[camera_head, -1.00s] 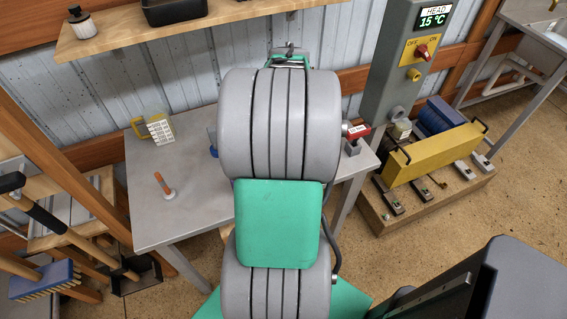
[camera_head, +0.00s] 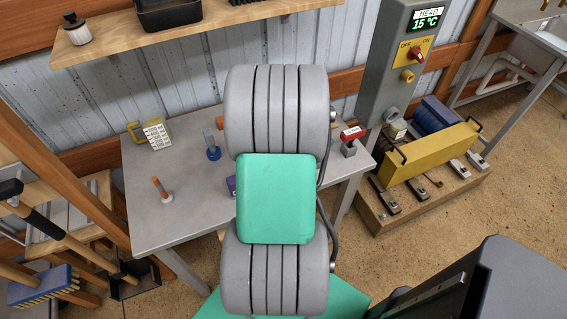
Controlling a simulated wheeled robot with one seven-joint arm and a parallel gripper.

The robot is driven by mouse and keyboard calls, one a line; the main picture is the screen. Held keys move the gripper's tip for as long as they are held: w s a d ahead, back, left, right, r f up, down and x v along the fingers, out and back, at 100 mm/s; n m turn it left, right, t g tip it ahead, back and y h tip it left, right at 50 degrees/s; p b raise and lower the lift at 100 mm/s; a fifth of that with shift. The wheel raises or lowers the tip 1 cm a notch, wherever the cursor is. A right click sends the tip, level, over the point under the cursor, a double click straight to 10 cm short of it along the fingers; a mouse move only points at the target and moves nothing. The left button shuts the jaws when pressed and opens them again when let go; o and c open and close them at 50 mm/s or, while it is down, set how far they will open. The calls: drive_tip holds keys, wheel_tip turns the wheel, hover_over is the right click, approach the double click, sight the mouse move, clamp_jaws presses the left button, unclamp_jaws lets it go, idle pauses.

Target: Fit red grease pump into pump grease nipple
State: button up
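A small red part with a white label (camera_head: 352,133) sits on a grey block at the right end of the grey table (camera_head: 185,212). It looks like the red grease pump, but its label is too small to read. I cannot pick out the pump grease nipple for sure. My gripper is out of sight behind my own large grey and green arm links, which cover the middle of the view. Whether it is open or holds anything does not show.
On the table are a yellow-handled white block (camera_head: 156,133), an orange-handled tool (camera_head: 161,188), a blue-based grey piece (camera_head: 212,146) and a partly hidden purple item (camera_head: 231,185). Right of it stand a grey control post (camera_head: 385,75) and a yellow unit (camera_head: 430,155). A shelf (camera_head: 120,38) hangs above.

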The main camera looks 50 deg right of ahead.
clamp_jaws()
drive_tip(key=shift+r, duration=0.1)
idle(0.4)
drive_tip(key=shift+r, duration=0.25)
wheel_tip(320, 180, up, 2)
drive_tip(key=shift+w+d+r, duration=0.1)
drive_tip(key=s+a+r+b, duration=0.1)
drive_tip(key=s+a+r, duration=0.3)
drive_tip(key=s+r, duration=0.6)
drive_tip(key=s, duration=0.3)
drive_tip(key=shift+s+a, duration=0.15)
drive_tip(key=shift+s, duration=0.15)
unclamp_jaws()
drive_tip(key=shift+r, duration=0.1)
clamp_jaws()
